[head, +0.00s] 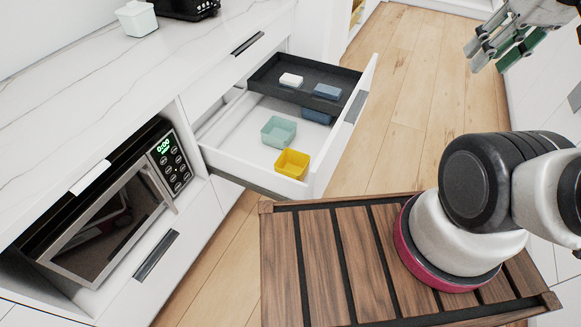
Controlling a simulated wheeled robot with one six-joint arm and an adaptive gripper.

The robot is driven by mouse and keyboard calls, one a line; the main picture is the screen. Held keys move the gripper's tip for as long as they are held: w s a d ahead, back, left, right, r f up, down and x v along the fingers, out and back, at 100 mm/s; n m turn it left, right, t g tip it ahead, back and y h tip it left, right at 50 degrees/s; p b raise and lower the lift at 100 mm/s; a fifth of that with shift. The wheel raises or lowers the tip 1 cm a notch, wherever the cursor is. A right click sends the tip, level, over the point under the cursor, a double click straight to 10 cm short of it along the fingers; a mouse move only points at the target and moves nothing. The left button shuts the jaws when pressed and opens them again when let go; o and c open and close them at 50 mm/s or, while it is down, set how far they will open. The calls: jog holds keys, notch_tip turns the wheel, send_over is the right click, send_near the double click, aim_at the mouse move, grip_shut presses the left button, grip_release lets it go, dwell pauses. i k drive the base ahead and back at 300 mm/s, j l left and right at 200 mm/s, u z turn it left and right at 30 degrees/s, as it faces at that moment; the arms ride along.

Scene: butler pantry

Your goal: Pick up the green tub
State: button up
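The green tub (279,131) is a small, square, pale green open container. It stands upright in the pulled-out white drawer (217,135), behind and left of a yellow tub (292,164), and looks empty. My gripper (497,52) is at the top right of the head view, raised well to the right of the drawer and far from the tub. Its fingers look apart, with nothing seen between them.
A dark tray (270,83) spans the drawer's far part, holding a white item (291,80) and a blue item (327,92). Another blue tub (317,115) is partly under it. A microwave (110,215) sits left. A pale tub (137,18) stands on the counter.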

aim_at(278, 133)
jog(key=u, duration=0.4)
jog(key=i+l+u, duration=0.1)
jog(key=u, duration=0.3)
jog(key=l+u, duration=0.5)
jog(key=u, duration=0.3)
jog(key=l, duration=0.7)
jog(key=i+l, duration=0.1)
jog(key=l, duration=0.65)
